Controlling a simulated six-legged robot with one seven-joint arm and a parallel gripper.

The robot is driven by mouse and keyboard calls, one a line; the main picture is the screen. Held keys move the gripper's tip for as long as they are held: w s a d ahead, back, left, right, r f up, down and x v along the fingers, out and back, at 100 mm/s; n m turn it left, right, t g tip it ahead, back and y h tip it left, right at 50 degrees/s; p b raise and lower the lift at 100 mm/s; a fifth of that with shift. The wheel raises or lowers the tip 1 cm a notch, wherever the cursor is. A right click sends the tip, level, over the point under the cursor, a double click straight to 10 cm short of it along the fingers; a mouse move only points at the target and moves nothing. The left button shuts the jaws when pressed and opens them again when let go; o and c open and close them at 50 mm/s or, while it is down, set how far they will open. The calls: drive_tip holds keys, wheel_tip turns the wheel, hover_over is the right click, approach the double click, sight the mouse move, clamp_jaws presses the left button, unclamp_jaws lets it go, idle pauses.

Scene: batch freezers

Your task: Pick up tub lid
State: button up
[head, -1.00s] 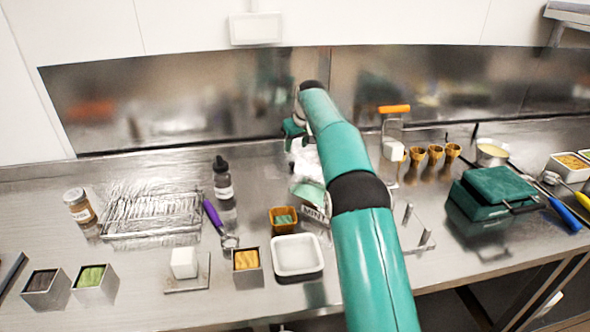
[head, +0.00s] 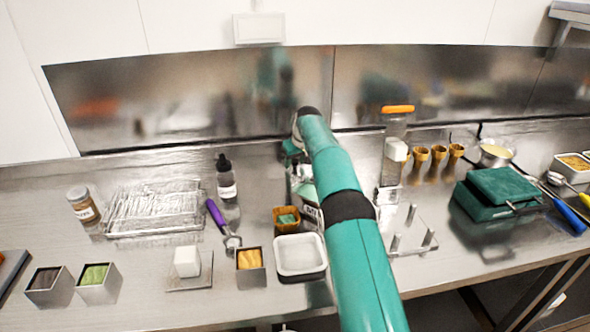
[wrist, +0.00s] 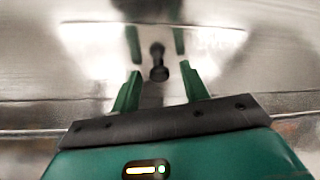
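I cannot make out the tub lid for certain. A tub (head: 302,188) with a pale green top stands behind my arm in the head view and is mostly hidden. A shallow white rectangular piece (head: 300,256) lies in front of it; I cannot tell if it is a lid or a dish. My gripper (head: 291,149) is near the steel back wall, largely hidden by my arm. In the wrist view my gripper (wrist: 160,88) has its two green fingers apart with no held thing visible. A dark knobbed shape (wrist: 158,65) shows beyond them, perhaps a reflection.
A purple-handled scoop (head: 216,214), a dropper bottle (head: 226,180) and a wire-like tray (head: 155,212) are left of my arm. A pronged stand (head: 410,238), waffle cones (head: 437,156) and a green press (head: 497,193) are to the right. The steel backsplash (head: 200,95) bounds the counter.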

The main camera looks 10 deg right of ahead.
clamp_jaws()
drive_tip(key=shift+r, duration=0.1)
